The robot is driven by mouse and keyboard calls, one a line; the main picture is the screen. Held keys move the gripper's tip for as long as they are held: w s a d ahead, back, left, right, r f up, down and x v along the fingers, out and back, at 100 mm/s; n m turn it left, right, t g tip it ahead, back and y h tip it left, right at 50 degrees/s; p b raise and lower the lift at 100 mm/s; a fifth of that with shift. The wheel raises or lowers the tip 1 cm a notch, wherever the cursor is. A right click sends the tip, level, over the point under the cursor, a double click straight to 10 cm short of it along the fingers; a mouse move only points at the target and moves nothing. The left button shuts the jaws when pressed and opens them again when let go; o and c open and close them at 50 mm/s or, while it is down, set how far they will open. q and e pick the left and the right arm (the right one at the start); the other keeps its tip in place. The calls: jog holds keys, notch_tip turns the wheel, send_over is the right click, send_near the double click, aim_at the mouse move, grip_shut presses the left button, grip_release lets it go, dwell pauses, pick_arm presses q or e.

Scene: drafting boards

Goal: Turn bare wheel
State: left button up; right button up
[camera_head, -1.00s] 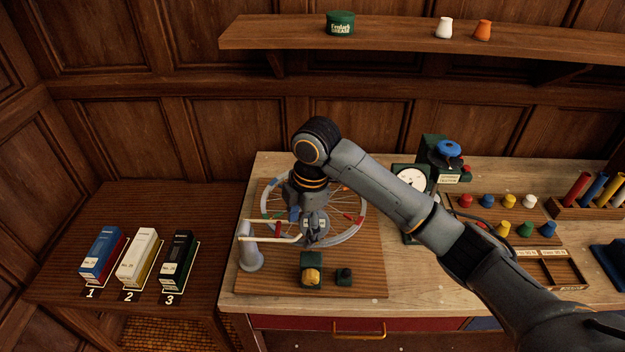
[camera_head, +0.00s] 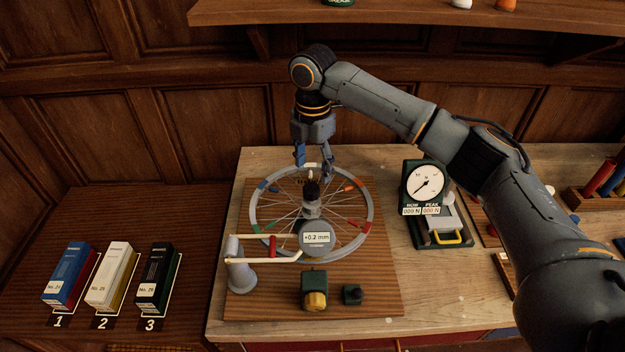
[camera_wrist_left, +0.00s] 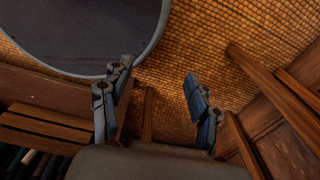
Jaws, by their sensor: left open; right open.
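My left gripper (camera_wrist_left: 155,105) is open and empty in the left wrist view, above a woven floor.
A dial force gauge (camera_head: 425,185) stands right of the board. A dark block with a yellow knob (camera_head: 315,300) and a small dark block (camera_head: 352,294) sit at the board's front. Blue, white and black boxes (camera_head: 68,272) stand on numbered spots at left.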

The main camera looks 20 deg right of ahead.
aim_at(313, 186)
notch_tip(313, 186, down, 6)
jog(key=shift+r+p, duration=0.25)
jog(key=shift+p, duration=0.4)
jog(key=shift+f, duration=0.45)
jog(key=c, duration=1.1)
grip_shut()
pick_arm(q)
jog(key=w+r, duration=0.2)
jog(key=w, duration=0.1)
jog(key=shift+d, duration=0.1)
